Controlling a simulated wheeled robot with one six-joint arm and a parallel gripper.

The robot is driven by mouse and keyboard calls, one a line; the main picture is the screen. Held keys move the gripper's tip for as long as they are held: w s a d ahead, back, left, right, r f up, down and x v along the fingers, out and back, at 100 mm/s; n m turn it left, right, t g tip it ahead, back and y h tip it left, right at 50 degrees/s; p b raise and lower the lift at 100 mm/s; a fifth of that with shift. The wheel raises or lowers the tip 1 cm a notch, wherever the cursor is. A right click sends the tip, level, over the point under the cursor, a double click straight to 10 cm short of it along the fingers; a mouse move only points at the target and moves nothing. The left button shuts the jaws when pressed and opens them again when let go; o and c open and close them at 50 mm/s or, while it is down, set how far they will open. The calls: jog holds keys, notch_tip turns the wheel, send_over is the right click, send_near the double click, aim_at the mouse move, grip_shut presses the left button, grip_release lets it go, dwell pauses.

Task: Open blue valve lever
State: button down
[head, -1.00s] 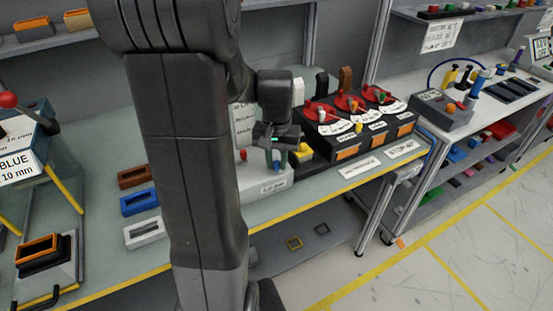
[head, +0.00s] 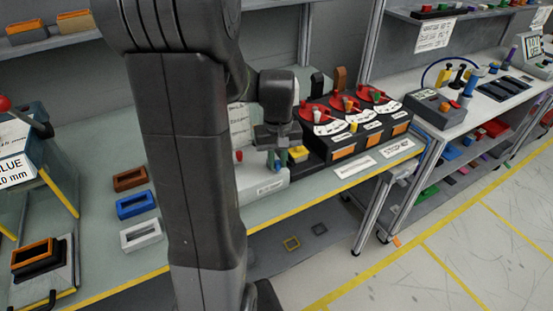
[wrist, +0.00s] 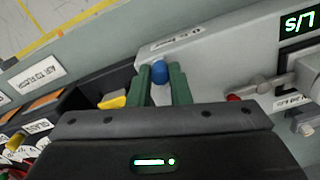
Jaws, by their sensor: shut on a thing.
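The blue valve lever shows in the wrist view as a round blue knob (wrist: 160,72) between the two green fingertips of my gripper (wrist: 162,78). It belongs to a pale grey module (wrist: 225,62) on the bench. My gripper is shut on the knob. The rest of the lever is hidden by the fingers and the gripper body. In the head view my gripper (head: 276,160) points down over the light grey module (head: 262,184), and the knob cannot be made out there.
A yellow part (wrist: 112,102) lies close beside the fingers, and a red knob (wrist: 233,98) is on the other side. The black dial station (head: 350,147) with red dials stands to the right. Blue (head: 136,204) and white (head: 142,235) frames lie left of my arm.

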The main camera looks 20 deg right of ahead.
aim_at(278, 162)
jog(key=c, duration=1.3)
grip_release()
jog(key=shift+c, duration=0.2)
jog(key=shift+r, duration=0.1)
notch_tip(278, 162, up, 14)
jog(key=shift+f, duration=0.25)
notch_tip(278, 162, down, 14)
jog(key=shift+r, duration=0.15)
